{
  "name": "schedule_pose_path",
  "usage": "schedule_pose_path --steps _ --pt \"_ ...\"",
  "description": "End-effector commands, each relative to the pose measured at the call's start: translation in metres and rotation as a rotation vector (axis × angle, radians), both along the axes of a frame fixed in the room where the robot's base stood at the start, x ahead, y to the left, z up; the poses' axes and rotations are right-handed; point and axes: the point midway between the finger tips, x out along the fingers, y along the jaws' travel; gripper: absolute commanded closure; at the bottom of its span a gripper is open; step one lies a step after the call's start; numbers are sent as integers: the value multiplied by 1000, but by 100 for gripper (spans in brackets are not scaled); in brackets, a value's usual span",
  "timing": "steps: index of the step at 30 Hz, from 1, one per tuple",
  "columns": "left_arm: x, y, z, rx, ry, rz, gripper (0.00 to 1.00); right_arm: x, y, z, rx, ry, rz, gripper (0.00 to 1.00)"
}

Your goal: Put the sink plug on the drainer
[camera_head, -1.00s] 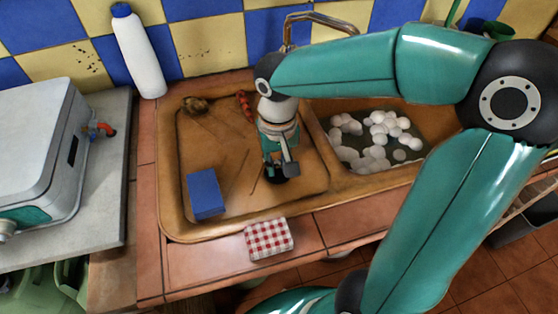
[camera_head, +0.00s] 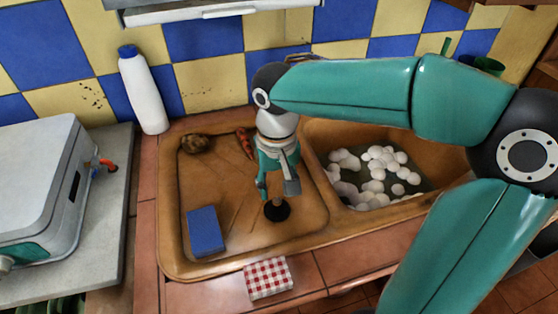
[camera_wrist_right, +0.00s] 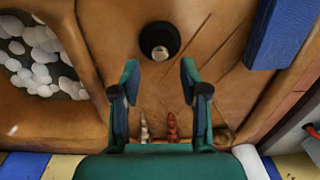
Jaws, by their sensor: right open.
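The sink plug (camera_head: 277,211), a black disc with a pale knob on top, sits on the tan drainer (camera_head: 225,170), left of the basin. It also shows in the right wrist view (camera_wrist_right: 160,40), ahead of the fingers. My right gripper (camera_head: 277,190) is open and empty just above the plug. In the right wrist view, its two fingers (camera_wrist_right: 159,75) stand apart with bare drainer between them, and the plug is clear of them. My left gripper is not in view.
A blue sponge (camera_head: 206,231) lies on the drainer's left part. A brown lump (camera_head: 194,143) and a red item (camera_head: 245,142) lie at its back. The basin (camera_head: 325,165) holds white foam. A checked cloth (camera_head: 268,278) lies at the front, a white bottle (camera_head: 143,90) behind.

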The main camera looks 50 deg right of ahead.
Motion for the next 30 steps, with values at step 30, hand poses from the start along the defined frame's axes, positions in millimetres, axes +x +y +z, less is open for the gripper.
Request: schedule_pose_path --steps 30 --pt "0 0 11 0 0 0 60 -1 0 64 1 0 0 55"
